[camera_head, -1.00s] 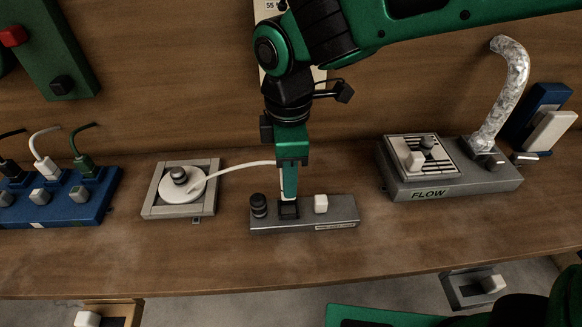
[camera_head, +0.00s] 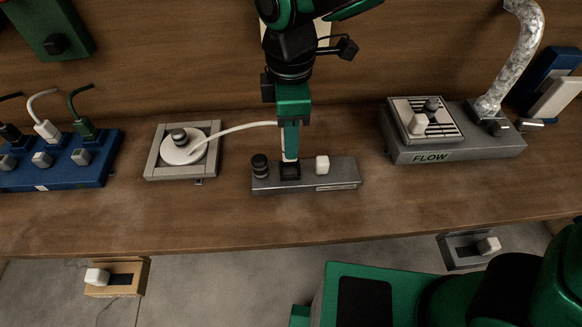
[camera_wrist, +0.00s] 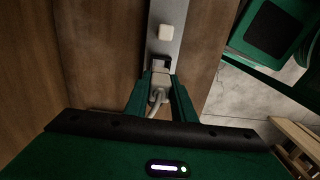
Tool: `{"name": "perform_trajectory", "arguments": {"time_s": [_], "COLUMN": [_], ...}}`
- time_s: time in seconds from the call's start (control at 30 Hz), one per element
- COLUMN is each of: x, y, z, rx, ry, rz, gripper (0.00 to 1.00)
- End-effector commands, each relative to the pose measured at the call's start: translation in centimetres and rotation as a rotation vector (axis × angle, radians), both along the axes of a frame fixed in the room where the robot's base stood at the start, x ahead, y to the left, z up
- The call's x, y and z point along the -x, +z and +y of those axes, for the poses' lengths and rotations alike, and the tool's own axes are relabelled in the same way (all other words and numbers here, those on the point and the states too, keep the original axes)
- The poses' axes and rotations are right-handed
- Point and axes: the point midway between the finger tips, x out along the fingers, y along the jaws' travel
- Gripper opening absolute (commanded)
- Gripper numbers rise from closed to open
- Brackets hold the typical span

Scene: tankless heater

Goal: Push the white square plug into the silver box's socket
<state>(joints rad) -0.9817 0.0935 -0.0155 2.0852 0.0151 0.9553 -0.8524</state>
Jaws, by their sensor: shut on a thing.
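The silver box (camera_head: 338,183) sits on the wooden bench with a dark square socket (camera_head: 291,172) in its left half. My gripper (camera_head: 290,152) points down just over this socket and is shut on the white plug (camera_wrist: 159,81), which has a pale cable running left to a round white disc. In the wrist view, the plug is between the green fingers, and the dark socket (camera_wrist: 161,63) shows right at its far end. Only a sliver of the plug shows in the head view. I cannot tell whether its tip is inside the socket.
The silver box also bears a black knob (camera_head: 260,165) and a white button (camera_head: 322,164), close on either side of the socket. A framed disc (camera_head: 183,148) stands left, a blue socket strip (camera_head: 62,175) farther left. A grey FLOW box (camera_head: 458,148) stands right.

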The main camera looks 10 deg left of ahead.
Motion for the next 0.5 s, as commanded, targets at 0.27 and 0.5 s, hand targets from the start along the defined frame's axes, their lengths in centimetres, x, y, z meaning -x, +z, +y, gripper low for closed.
{"name": "perform_trajectory", "arguments": {"time_s": [0.27, 0.5], "x": [0.00, 0.00], "y": [-0.01, -0.52], "z": [0.02, 0.05], "rx": [0.000, 0.000], "ry": [0.000, 0.000], "rz": [0.000, 0.000], "gripper": [0.00, 0.00]}}
